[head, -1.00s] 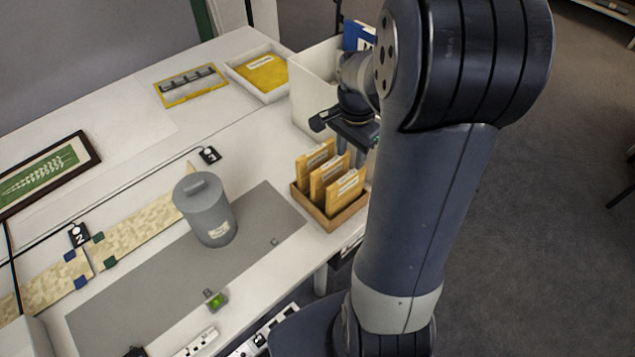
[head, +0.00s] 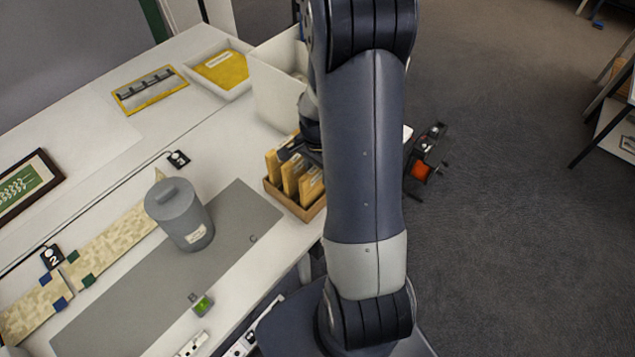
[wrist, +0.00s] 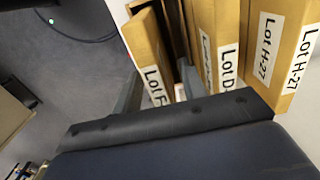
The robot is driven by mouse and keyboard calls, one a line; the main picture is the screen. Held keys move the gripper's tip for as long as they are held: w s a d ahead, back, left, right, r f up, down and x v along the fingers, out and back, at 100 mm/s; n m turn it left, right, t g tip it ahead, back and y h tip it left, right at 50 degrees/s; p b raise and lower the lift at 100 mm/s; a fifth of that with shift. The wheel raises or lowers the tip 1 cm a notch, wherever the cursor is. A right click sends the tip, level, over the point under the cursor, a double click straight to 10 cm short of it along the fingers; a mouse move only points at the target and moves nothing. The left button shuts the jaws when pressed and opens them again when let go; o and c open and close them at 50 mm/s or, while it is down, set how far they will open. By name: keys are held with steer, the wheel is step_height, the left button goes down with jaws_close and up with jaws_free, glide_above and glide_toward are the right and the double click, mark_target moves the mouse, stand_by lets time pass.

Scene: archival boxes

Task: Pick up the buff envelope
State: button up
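Several buff envelopes stand upright in a small brown open box (head: 290,203) at the table's right edge. The head view shows envelopes (head: 290,178) partly behind my arm. In the wrist view, one marked "Lot F" (wrist: 150,45) is at the left, one marked "Lot D" (wrist: 222,35) is in the middle, and one marked "Lot H-27" (wrist: 275,45) is at the right. My gripper (wrist: 160,90) has its fingers apart, one on each side of the "Lot F" envelope's near end. Its contact with the envelope cannot be told. My arm mostly hides the gripper in the head view.
A white bin (head: 275,85) stands just behind the box. A white tray (head: 238,92) with a yellow envelope (head: 222,68) is further back. A grey lidded canister (head: 180,215) stands on a grey mat (head: 120,315) to the left.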

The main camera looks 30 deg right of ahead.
steer(key=shift+f, duration=0.1)
jaws_close()
stand_by(0.4)
